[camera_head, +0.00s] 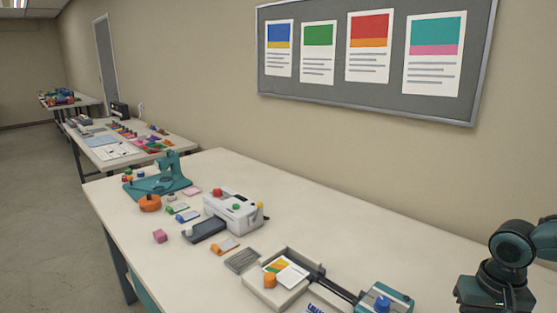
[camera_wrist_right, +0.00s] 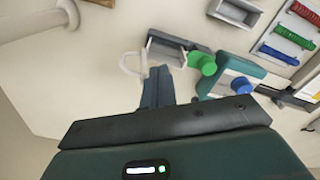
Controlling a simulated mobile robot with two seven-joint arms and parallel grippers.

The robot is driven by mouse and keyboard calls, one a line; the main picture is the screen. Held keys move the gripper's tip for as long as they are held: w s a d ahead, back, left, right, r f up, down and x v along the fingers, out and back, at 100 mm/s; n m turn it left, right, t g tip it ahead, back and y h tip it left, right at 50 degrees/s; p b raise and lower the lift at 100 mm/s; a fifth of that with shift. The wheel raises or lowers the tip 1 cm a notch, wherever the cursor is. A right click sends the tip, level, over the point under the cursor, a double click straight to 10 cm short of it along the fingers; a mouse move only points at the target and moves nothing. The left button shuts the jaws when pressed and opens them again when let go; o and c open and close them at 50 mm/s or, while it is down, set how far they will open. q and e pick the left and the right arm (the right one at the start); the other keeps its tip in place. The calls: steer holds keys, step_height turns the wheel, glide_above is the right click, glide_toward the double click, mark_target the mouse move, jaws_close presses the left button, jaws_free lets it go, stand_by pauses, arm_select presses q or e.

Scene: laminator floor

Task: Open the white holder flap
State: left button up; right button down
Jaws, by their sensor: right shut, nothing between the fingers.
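I cannot pick out the white holder flap for certain in either view. In the right wrist view a thin white looped piece (camera_wrist_right: 130,64) lies beside a grey open-fronted box (camera_wrist_right: 178,50); I cannot tell whether it is the holder. My right gripper (camera_wrist_right: 157,72) shows there with its dark fingers together and nothing between them. Its tips appear just below the grey box in the picture; whether they touch it is unclear. In the head view only part of my right arm shows at the right edge, and its gripper is out of frame. My left gripper is in neither view.
In the wrist view a teal device (camera_wrist_right: 228,76) with green and blue knobs sits right of the fingers, near a rack of coloured rolls (camera_wrist_right: 291,34). In the head view the long table holds a white laminator (camera_head: 233,212), a teal press (camera_head: 168,178) and a card tray (camera_head: 284,302).

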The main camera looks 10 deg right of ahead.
steer(key=shift+s+d+f+p, duration=0.1)
steer(key=shift+s+d+p, duration=0.5)
steer(key=shift+s, duration=0.25)
steer(key=shift+s+d+p, duration=0.45)
steer(key=shift+s+p, duration=0.05)
steer(key=shift+p, duration=0.05)
steer(key=shift+d, duration=0.1)
steer(key=shift+s+d+f+p, duration=0.1)
steer(key=shift+s+d+p, duration=0.05)
steer(key=shift+s+p, duration=0.15)
steer(key=shift+s+d, duration=0.1)
steer(key=shift+s, duration=0.05)
